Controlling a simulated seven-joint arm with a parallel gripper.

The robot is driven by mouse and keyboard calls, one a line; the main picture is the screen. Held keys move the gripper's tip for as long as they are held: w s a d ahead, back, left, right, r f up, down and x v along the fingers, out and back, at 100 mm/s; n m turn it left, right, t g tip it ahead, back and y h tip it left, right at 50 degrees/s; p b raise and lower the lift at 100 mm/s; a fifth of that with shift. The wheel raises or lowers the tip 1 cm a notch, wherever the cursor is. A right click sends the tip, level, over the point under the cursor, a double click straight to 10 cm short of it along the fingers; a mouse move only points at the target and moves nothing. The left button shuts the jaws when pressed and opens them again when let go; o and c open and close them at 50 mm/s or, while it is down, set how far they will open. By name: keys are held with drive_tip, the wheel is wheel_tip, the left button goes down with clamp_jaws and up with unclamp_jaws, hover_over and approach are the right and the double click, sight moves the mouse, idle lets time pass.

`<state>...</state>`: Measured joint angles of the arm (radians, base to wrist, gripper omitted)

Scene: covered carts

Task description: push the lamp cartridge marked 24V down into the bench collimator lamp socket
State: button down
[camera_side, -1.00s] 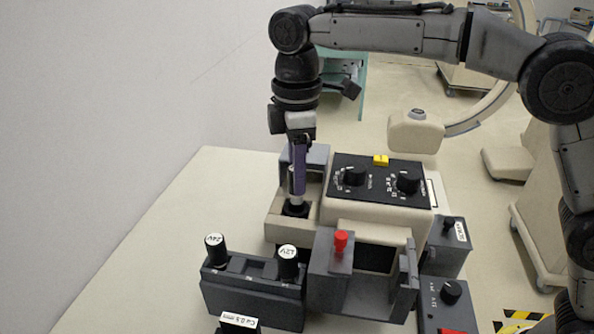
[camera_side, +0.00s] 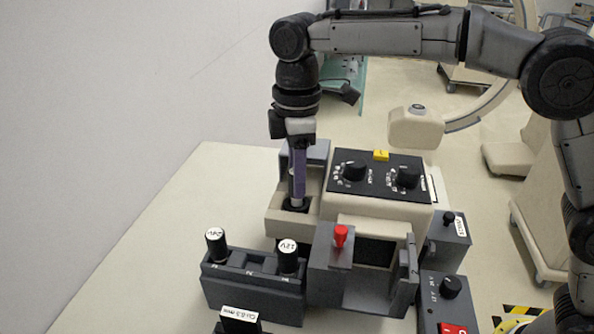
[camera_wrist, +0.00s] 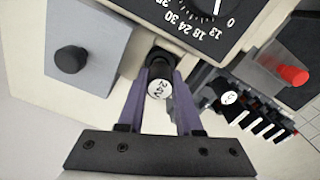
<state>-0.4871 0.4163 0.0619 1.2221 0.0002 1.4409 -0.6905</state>
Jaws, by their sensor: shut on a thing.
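The lamp cartridge with a white cap marked 24V (camera_wrist: 160,90) is between the purple fingers of my gripper (camera_wrist: 158,82) in the wrist view. In the side view my gripper (camera_side: 298,195) points straight down over the lamp socket (camera_side: 293,208), a dark opening in the cream housing at the left of the collimator (camera_side: 375,215). The cartridge's lower part is hidden by the fingers and socket, so its seating depth cannot be told.
A dark rack (camera_side: 250,291) at front left holds two white-capped cartridges, apparently marked 24V (camera_side: 215,236) and 12V (camera_side: 288,246). A grey block with a red knob (camera_side: 341,236) stands in front of the collimator. The bench at left (camera_side: 170,230) is clear.

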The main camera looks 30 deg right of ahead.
drive_tip(key=shift+f, duration=0.85)
drive_tip(key=c, duration=0.5)
unclamp_jaws()
wheel_tip(320, 180, up, 14)
idle(0.3)
